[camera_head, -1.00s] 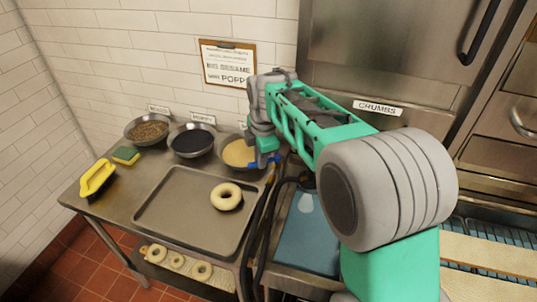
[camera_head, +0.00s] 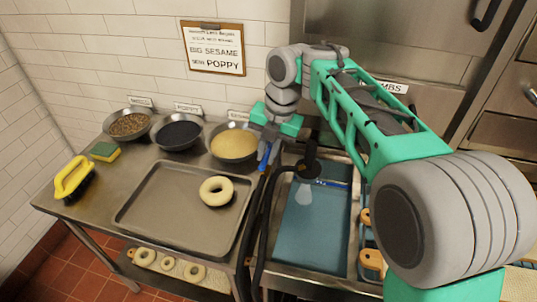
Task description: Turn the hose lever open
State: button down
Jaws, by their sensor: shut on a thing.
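The blue hose lever (camera_head: 264,160) shows at the right edge of the steel table, beside the bowl of pale seeds. My gripper (camera_head: 268,143) reaches down to it from above and is shut on it. The fingertips are small and partly hidden here, so the exact grip is hard to see. A black hose (camera_head: 263,205) runs down from near the lever, between the table and the water basin. A black fitting (camera_head: 309,165) stands above the blue water of the basin (camera_head: 314,225).
A steel tray (camera_head: 150,205) with one bagel (camera_head: 216,191) lies on the table. A bowl of pale seeds (camera_head: 234,141) stands close to my gripper. A yellow brush (camera_head: 72,178) and a sponge (camera_head: 104,151) are at the left. My arm covers part of the right side.

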jog(key=shift+d+n, duration=0.2)
jog(key=shift+n, duration=0.2)
jog(key=c, duration=1.4)
grip_release()
jog(key=r+p, duration=0.1)
jog(key=r, duration=0.1)
jog(key=d+r+p, duration=0.1)
jog(key=r, duration=0.2)
jog(key=r+p, duration=0.1)
jog(key=r, duration=0.1)
jog(key=shift+s+d+r, duration=0.2)
jog(key=shift+d+r, duration=0.1)
jog(key=shift+r, duration=0.05)
